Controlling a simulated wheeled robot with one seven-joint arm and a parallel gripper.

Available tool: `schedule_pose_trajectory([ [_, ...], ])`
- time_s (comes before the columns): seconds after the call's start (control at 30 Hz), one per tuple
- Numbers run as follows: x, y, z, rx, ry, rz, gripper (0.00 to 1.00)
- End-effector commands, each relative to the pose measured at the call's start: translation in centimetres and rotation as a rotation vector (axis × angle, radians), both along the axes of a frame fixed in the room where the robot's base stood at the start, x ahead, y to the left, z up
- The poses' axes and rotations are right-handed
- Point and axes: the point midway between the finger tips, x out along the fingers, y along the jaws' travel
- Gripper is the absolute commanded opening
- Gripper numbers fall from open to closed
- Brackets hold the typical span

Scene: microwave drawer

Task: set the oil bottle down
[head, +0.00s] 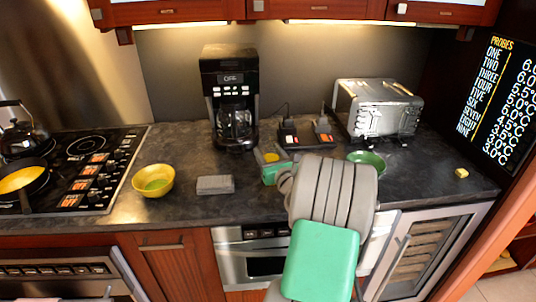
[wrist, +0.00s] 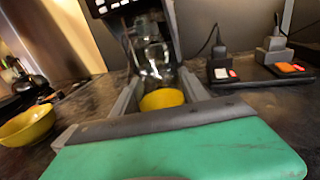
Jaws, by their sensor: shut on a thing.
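My gripper (wrist: 160,92) is shut on a yellow object, which I take to be the oil bottle (wrist: 162,100). It shows between the two grey fingers in the wrist view. Only a small yellow part of it (head: 271,157) shows in the head view, above the counter's middle, in front of the coffee maker. The green gripper body and my arm hide the rest, so I cannot tell whether its base touches the counter.
The dark counter (head: 175,210) holds a yellow bowl (head: 153,188), a grey block (head: 215,185), a coffee maker (head: 229,75), a power strip with plugs (head: 305,138), a toaster (head: 378,108) and a green bowl (head: 368,158). A small yellow item (head: 461,173) lies right. The stove (head: 75,165) is left.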

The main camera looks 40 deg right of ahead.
Motion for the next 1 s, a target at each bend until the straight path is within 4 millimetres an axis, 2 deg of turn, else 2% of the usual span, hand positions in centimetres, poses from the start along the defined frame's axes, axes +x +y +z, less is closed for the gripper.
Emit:
schedule_pose_trajectory([
  [0.27, 0.0, 0.0, -0.1, -0.002, -0.002, 0.000, 0.00],
  [0.3, 0.0, 0.0, -0.1, 0.000, -0.001, 0.000, 0.54],
  [0.5, 0.0, 0.0, -0.1, -0.001, -0.001, 0.000, 0.70],
  [0.57, 0.0, 0.0, -0.1, -0.001, -0.001, 0.000, 0.74],
  [0.83, 0.0, 0.0, 0.3, -0.001, -0.001, 0.000, 0.74],
  [1.0, -2.6, 0.7, 0.0, 0.001, 0.000, -0.005, 0.74],
])
